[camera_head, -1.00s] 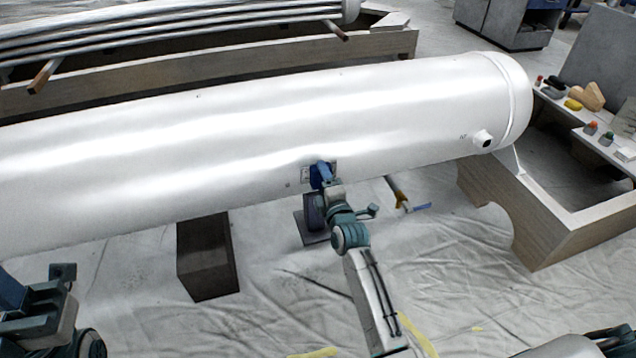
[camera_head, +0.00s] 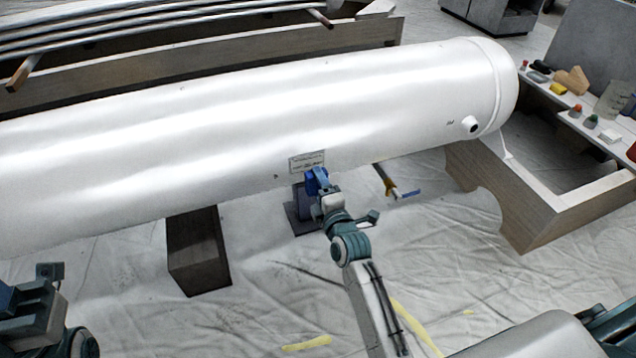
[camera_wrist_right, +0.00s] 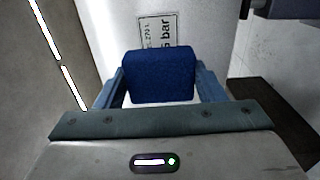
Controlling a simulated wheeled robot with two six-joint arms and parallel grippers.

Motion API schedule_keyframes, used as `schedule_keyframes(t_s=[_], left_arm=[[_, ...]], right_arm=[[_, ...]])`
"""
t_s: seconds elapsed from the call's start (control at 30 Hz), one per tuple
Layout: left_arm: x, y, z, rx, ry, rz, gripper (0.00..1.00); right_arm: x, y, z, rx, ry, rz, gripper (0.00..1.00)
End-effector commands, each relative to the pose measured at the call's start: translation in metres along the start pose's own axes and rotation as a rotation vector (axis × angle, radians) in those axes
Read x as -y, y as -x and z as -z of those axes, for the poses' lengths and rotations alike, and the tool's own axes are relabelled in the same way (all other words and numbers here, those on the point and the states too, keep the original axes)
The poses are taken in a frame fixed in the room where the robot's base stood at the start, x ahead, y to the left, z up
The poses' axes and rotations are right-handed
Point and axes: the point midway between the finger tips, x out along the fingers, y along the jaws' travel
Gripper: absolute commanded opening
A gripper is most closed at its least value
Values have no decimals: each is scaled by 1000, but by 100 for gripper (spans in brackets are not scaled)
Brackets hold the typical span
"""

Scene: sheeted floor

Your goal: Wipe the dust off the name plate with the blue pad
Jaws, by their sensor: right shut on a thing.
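The name plate (camera_head: 307,161) is a small pale rectangle with dark print on the lower side of the big white tank (camera_head: 250,120). In the right wrist view the name plate (camera_wrist_right: 158,31) shows printed letters behind the pad, its lower part hidden. My right gripper (camera_head: 318,184) is shut on the blue pad (camera_wrist_right: 160,75), just below the plate in the head view. I cannot tell whether the pad touches the tank. Any dust on the plate is too small to make out. Part of my left arm (camera_head: 35,310) shows at the lower left; its fingertips are not clear.
A dark block (camera_head: 198,252) stands under the tank. A wooden cradle (camera_head: 530,205) supports the right end. A yellow-handled brush (camera_head: 388,183) is right of my right gripper. A side table (camera_head: 570,112) holds several small items. The sheeted floor in front is mostly clear.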

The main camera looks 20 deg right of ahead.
Motion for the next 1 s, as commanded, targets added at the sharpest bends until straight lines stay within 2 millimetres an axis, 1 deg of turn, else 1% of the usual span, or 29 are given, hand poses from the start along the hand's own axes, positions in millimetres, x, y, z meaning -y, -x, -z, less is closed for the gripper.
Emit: schedule_keyframes(t_s=[0.17, 0.27, 0.5, 0.6, 1.0], left_arm=[[0, 0, 0, 0, 0, 0, 36], [0, 1, 0, 0, 0, 0, 36], [0, 6, 0, 0, 0, 0, 36], [0, 7, 0, 0, 0, 0, 36], [0, 6, 0, -1, 0, 0, 36]], right_arm=[[0, 0, 0, 0, 0, 0, 38], [1, 4, 0, 0, -1, 0, 38], [2, 25, 0, 0, -1, 0, 38], [0, 30, 0, 0, -1, -1, 38], [0, 30, 0, 0, 0, 0, 38]])
